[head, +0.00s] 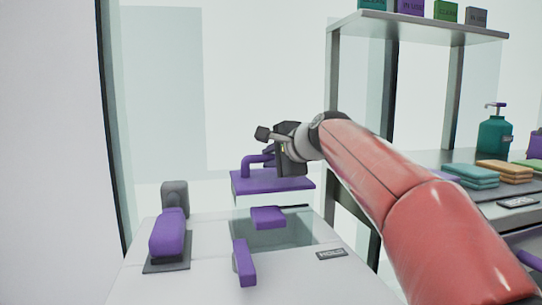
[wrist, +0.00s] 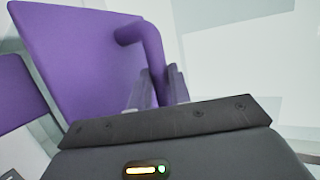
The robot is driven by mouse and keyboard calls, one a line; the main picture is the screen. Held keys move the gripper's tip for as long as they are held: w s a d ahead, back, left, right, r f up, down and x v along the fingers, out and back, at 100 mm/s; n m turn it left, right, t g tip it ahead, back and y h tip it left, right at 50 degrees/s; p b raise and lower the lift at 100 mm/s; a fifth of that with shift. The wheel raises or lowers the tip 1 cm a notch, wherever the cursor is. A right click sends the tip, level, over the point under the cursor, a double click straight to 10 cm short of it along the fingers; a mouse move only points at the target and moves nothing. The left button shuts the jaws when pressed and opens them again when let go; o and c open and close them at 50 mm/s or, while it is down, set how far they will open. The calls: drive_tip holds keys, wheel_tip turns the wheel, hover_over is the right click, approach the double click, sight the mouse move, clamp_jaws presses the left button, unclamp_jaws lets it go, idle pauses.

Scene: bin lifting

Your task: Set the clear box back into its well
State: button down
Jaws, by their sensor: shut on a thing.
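The clear box shows in the head view as a purple top (head: 262,183) with a raised purple bar handle (head: 250,162). Its see-through body is hard to make out below the top. My gripper (head: 277,158) is shut on the handle and holds the box from above. In the wrist view the fingers (wrist: 158,90) close around the handle bar (wrist: 150,50), and the purple top (wrist: 75,55) lies beyond. The well (head: 285,236) is a greenish opening in the white counter, below the top. Whether the box's lower part is inside it cannot be told.
A purple block (head: 268,217) shows at the well, and an upright purple bar (head: 244,263) stands before it. A purple-topped device (head: 168,235) is at left. A small dark label (head: 331,254) lies right. A shelf rack (head: 415,28) and counter with folded cloths (head: 503,171) stand at right.

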sight(272, 183)
drive_tip(key=shift+f+b, duration=2.3)
drive_tip(key=shift+f, duration=0.85)
drive_tip(key=shift+s+d+r, duration=0.1)
drive_tip(key=shift+s+r, duration=0.05)
drive_tip(key=shift+s, duration=0.25)
drive_tip(key=shift+f, duration=0.4)
drive_tip(key=c, duration=1.3)
unclamp_jaws()
drive_tip(key=shift+o, duration=0.5)
drive_tip(key=shift+f, duration=0.1)
